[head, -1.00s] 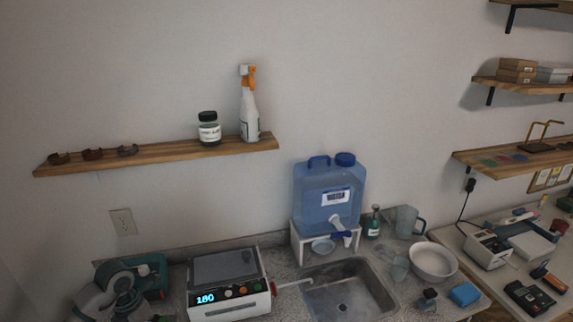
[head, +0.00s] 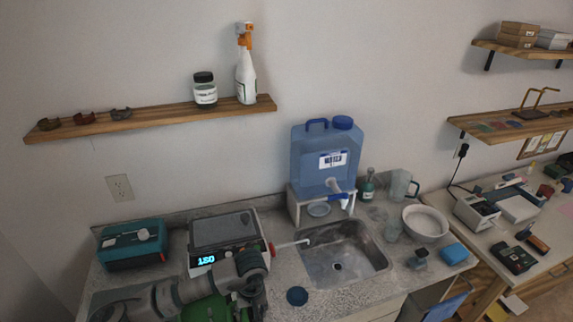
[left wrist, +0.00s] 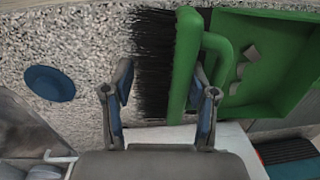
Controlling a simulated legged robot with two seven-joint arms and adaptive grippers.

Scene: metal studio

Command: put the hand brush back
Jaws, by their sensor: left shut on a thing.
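The hand brush has dark bristles and a green back. In the left wrist view its bristles (left wrist: 153,60) and green body lie between the fingers of my left gripper (left wrist: 162,88), which is shut on it. A green dustpan (left wrist: 270,60) lies right beside it, with small grey patches on it. In the head view my left gripper (head: 247,292) is low over the counter in front of the scale, and hides most of the brush. Part of the green dustpan (head: 203,309) shows left of it. My right gripper is in neither view.
A white scale-like device (head: 222,236) stands behind my gripper, a teal box (head: 133,248) left of it. A blue disc (head: 297,296) lies on the counter to the right, before the sink (head: 340,262). A wall shelf (head: 150,118) holds a jar and spray bottle.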

